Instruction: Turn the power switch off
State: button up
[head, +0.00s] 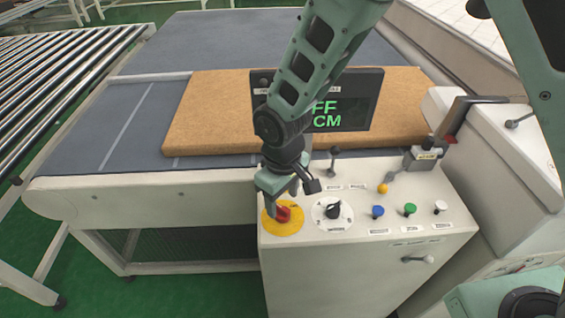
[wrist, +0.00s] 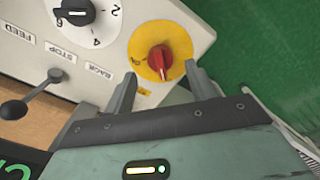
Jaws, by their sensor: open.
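The power switch is a red rotary knob (head: 283,214) on a round yellow plate (head: 272,226) at the front left corner of the white control panel (head: 350,243). In the wrist view the red knob (wrist: 160,58) sits on its yellow plate (wrist: 143,42), with its pointer ridge roughly upright in the picture. My gripper (head: 276,199) is above and just behind the knob. In the wrist view my gripper (wrist: 160,85) is open, with one finger on each side of the plate's lower edge. The fingers appear apart from the knob.
A black selector dial (head: 333,210) and blue (head: 377,211), green (head: 410,209) and white (head: 440,207) buttons lie right of the knob. A black lever (head: 333,160) and a display screen (head: 345,105) stand behind. A brown mattress (head: 205,110) lies on the conveyor.

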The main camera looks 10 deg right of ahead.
aim_at(283, 208)
notch_tip(283, 208, up, 13)
jog(key=b, duration=0.2)
jog(key=shift+r, duration=0.15)
dwell(0.3)
jog(key=s+d, duration=0.5)
jog(key=s, duration=0.4)
jog(key=s+d+m, duration=0.1)
jog(key=s+d, duration=0.4)
jog(key=s, duration=0.3)
jog(key=shift+s+r+y, duration=0.3)
jog(key=shift+s+r, duration=0.05)
jog(key=shift+s, duration=0.05)
